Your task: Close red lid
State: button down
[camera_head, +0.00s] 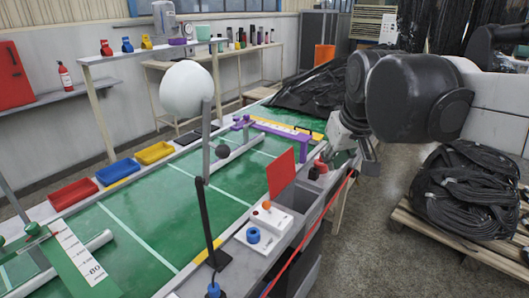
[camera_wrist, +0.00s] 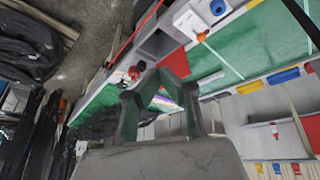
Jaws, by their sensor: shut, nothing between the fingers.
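The red lid (camera_head: 281,173) is a flat red panel standing raised, slightly tilted, at the front edge of the green table, just behind a white control box. It shows partly in the wrist view (camera_wrist: 183,83), where my finger covers some of it. My gripper (camera_head: 368,158) hangs to the right of the lid, apart from it, near the table's right front edge. It is shut and empty. In the wrist view my gripper (camera_wrist: 160,95) points toward the table. The lid's hinge is too small to make out.
The white box (camera_head: 262,223) with blue and orange buttons stands in front of the lid. Small red and dark parts (camera_head: 319,169) sit between lid and gripper. A lamp (camera_head: 188,90) on a post rises left. Coiled black hoses (camera_head: 465,195) lie on a pallet at right.

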jog(key=w+a+r+n+g+p, duration=0.1)
jog(key=w+a+r, duration=0.1)
jog(key=w, duration=0.6)
jog(key=w+a+r+n+p, duration=0.1)
jog(key=w+r, duration=0.2)
jog(key=w, duration=0.5)
jog(key=n+g+p, duration=0.3)
jog(key=n, duration=0.1)
send_over(278, 171)
jog(key=w+a, duration=0.3)
jog(key=w, duration=0.1)
notch_tip(278, 171, down, 10)
jog(key=w+a+f+n+g+p, duration=0.1)
jog(key=w+a+f, duration=0.1)
jog(key=f, duration=0.3)
jog(key=w+a+f+n+g+p, duration=0.1)
jog(key=w+a+f, duration=0.1)
jog(key=f, duration=0.3)
jog(key=s+d+f, duration=0.2)
jog(key=d+f, duration=0.1)
jog(key=f, duration=0.6)
jog(key=shift+s+d+f+h, duration=0.15)
jog(key=shift+s+f+h, duration=0.05)
jog(key=shift+f+h, duration=0.1)
jog(key=shift+s+r+t+b, duration=0.15)
jog(key=shift+s+t+b, duration=0.05)
jog(key=shift+t+b, duration=0.1)
